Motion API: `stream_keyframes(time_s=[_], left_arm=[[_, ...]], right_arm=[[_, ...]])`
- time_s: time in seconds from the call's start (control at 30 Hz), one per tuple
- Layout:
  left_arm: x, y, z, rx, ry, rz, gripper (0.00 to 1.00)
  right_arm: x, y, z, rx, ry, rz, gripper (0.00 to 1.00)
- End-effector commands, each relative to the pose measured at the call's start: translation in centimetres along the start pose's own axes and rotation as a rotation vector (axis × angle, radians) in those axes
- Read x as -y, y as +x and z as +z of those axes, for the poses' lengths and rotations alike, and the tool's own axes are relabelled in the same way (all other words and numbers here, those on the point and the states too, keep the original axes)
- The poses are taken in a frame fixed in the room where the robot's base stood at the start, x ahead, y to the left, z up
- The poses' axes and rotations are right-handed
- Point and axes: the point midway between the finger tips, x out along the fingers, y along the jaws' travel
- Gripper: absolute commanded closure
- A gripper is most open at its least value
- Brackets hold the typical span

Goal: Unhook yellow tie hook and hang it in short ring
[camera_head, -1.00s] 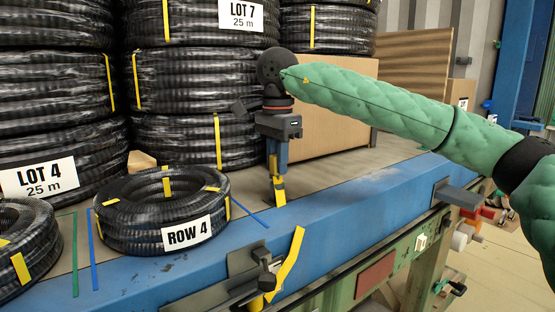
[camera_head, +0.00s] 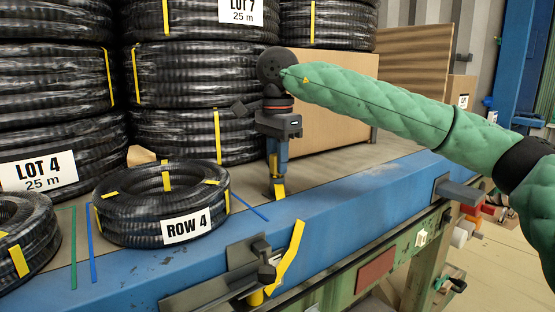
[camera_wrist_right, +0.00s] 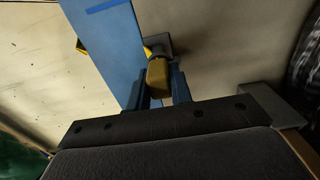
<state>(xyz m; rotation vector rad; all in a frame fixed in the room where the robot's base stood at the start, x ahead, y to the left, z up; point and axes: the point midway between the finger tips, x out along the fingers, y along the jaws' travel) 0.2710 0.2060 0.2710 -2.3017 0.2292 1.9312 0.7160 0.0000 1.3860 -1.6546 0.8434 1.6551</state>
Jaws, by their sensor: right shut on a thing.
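My right gripper (camera_head: 276,176) points down at the bench behind the blue front beam, with a yellow piece (camera_head: 279,191) showing at its fingertips. I take this piece for the yellow tie hook. In the right wrist view the blue fingers of my right gripper (camera_wrist_right: 159,88) are shut on a yellow-brown block (camera_wrist_right: 158,74), beside a blue strip and a dark square plate. Its lower end and any hook shape are hidden. A bent yellow strap (camera_head: 289,257) hangs at the beam's front beside a grey bracket. I cannot make out the short ring. My left gripper is not in view.
A black hose coil labelled ROW 4 (camera_head: 140,222) lies left of my gripper. Tall coil stacks (camera_head: 190,136) and a cardboard box (camera_head: 340,100) stand behind. The blue beam (camera_head: 350,195) runs along the front. The bench right of the gripper is clear.

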Motion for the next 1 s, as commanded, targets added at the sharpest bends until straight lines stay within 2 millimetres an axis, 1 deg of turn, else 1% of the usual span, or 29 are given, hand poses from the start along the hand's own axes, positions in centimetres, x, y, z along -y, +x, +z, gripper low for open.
stream_keyframes(time_s=[0.17,0.2,0.27,0.3,0.33,0.5,0.53,0.57,0.6,1.0], left_arm=[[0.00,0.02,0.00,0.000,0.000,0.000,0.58],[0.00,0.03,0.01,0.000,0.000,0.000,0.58],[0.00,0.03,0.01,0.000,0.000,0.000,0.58],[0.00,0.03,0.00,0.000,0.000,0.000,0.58],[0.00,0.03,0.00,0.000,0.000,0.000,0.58],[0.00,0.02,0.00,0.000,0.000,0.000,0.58],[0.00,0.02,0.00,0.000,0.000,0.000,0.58],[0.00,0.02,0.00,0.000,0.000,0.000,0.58],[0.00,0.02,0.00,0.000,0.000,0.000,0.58],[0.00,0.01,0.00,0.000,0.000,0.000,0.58]], right_arm=[[-0.01,0.11,0.02,0.000,-0.001,0.002,1.00],[-0.01,0.12,0.03,0.000,-0.001,0.002,0.75],[-0.01,0.12,0.03,0.000,-0.001,0.002,0.63],[-0.01,0.11,0.02,0.000,-0.001,0.002,0.55],[-0.01,0.10,0.03,0.000,-0.001,0.001,0.53],[0.00,0.07,0.02,0.000,0.000,0.001,0.53],[0.00,0.09,0.02,0.000,-0.001,0.001,0.51],[0.00,0.08,0.02,0.000,-0.001,0.001,0.45],[0.00,0.08,0.02,0.000,0.000,0.001,0.42],[-0.01,0.05,0.01,0.000,0.000,0.001,0.42]])
